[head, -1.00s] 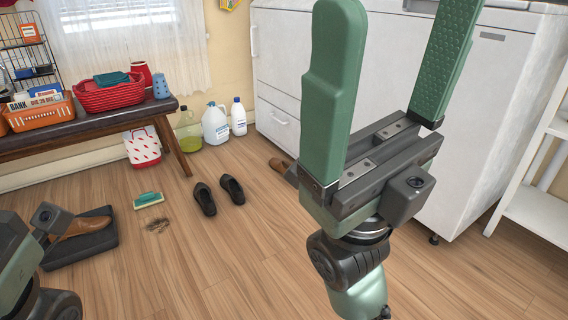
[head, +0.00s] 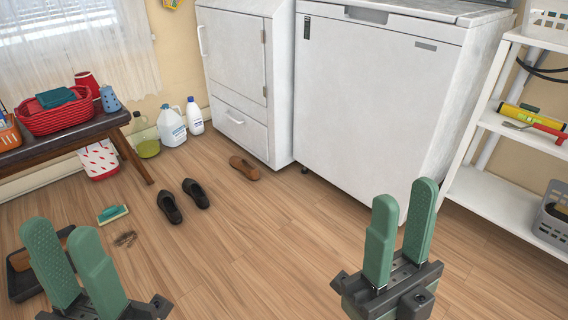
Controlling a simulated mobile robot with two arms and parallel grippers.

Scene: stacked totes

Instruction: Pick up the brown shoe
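A brown shoe (head: 244,168) lies on the wood floor in front of the white cabinet, near its lower corner. Another brown item, partly hidden, sits in a black tray (head: 22,284) at the left; earlier it showed as a brown shoe. My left gripper (head: 68,250) is at the lower left, in front of the tray, its two green fingers apart and nothing seen between them. My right gripper (head: 404,215) is at the lower right, fingers apart and empty, well away from the brown shoe on the floor.
A pair of black shoes (head: 183,201), a scrub brush (head: 112,214) and a dirt patch (head: 125,239) are on the floor. A bench (head: 70,139) stands left, jugs (head: 172,125) by the wall, white appliances (head: 372,100) behind, a white shelf (head: 506,208) right. The middle floor is clear.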

